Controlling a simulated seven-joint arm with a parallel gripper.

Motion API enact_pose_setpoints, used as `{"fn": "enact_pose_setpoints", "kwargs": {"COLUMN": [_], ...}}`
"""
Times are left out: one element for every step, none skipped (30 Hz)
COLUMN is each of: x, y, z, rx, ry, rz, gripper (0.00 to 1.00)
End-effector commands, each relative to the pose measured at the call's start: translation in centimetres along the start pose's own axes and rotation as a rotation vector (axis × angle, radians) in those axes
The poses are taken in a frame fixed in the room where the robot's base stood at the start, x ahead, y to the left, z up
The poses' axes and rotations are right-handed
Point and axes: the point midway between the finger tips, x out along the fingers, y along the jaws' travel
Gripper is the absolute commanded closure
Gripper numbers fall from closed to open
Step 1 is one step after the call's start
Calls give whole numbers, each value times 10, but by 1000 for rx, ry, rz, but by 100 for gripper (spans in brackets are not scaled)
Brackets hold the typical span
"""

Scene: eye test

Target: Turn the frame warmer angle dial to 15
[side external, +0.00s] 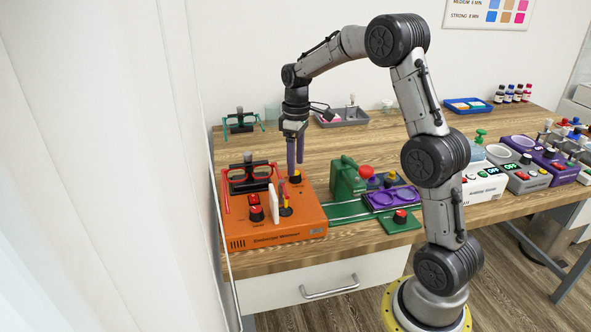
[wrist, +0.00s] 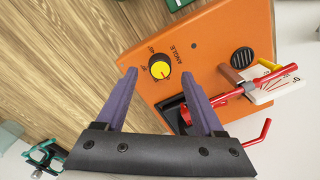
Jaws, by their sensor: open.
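The orange frame warmer (side external: 285,229) stands at the left end of the wooden bench. In the side view the dial (side external: 296,177) sits at the warmer's back right corner. My gripper (side external: 295,167) points down just above it, open and empty. In the wrist view the purple fingers of my gripper (wrist: 160,74) lie either side of the dial. I cannot tell whether they reach down around it.
Red glasses (side external: 250,173) rest on a black stand on the warmer, with a white scale plate (side external: 274,203) and a red-topped knob (side external: 256,213) nearby. A green machine (side external: 346,181) and purple tray (side external: 392,197) stand to the right. Bare bench (side external: 235,150) lies behind the warmer.

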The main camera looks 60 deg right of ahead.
Motion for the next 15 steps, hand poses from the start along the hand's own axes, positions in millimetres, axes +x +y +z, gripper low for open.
{"fn": "enact_pose_setpoints", "kwargs": {"x": [8, 12, 16, 19, 22, 25, 26, 28, 29, 30, 30, 30, 30, 30, 30], "y": [-1, 0, 0, 0, 0, 0, 0, 0, 0, 0, 0, 0, 0, 0, 0], "z": [0, 0, 0, 0, 0, 0, 0, 0, 0, 0, 0, 0, 0, 0, 0], "rx": [0, 0, 0, 0, 0, 0, 0, 0, 0, 0, 0, 0, 0, 0, 0], "ry": [-3, -3, -1, -2, -1, 0, 0, 0, 0, 0, 1, 1, 1, 1, 1], "rz": [-2, -2, -1, -1, -1, 0, 0, -1, 0, 0, 0, 0, 0, 0, 0], "gripper": [30, 30, 30, 30, 30, 30, 30, 30, 30, 30, 30, 30, 30, 30, 30]}}
